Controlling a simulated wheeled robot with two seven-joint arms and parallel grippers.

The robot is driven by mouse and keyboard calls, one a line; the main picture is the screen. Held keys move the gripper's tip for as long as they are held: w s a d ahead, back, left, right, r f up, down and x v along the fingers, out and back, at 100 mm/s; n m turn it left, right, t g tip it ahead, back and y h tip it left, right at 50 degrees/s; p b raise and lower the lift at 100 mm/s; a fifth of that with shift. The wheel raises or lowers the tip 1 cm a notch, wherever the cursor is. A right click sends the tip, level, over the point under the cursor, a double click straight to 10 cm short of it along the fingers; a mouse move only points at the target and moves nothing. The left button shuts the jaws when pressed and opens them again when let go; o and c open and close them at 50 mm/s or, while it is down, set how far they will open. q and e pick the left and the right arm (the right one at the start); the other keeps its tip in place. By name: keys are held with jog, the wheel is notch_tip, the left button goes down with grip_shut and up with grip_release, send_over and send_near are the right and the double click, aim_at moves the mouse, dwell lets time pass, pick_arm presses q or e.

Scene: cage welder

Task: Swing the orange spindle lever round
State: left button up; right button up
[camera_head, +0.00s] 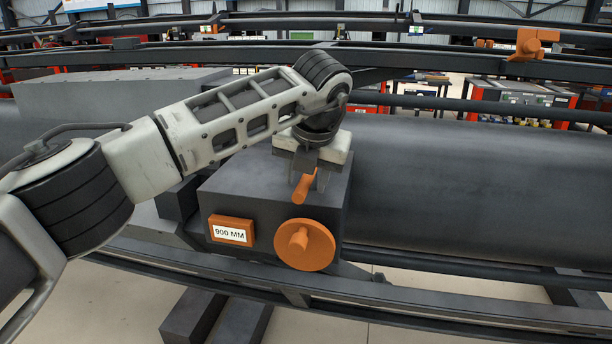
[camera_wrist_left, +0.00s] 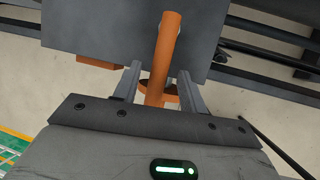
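The orange spindle lever (camera_head: 302,190) is a short orange rod on the grey box (camera_head: 270,197), just above a round orange disc (camera_head: 318,245) on the box's front. In the left wrist view the lever (camera_wrist_left: 165,42) runs up between my fingers, leaning slightly right at its top. My left gripper (camera_head: 310,180) points down at the lever from above. In the wrist view its two fingers (camera_wrist_left: 160,72) stand on either side of the rod, with small gaps visible, so it looks open around the lever. My right gripper is not in view.
An orange plate marked 900 MM (camera_head: 231,230) is on the box's front left. A large dark cylinder (camera_head: 480,190) extends right of the box. Dark rails (camera_head: 440,308) run along the front. Curved dark bars and red cabinets (camera_head: 490,97) are behind.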

pick_arm(q)
jog(key=b+v, duration=0.1)
jog(key=v, duration=1.5)
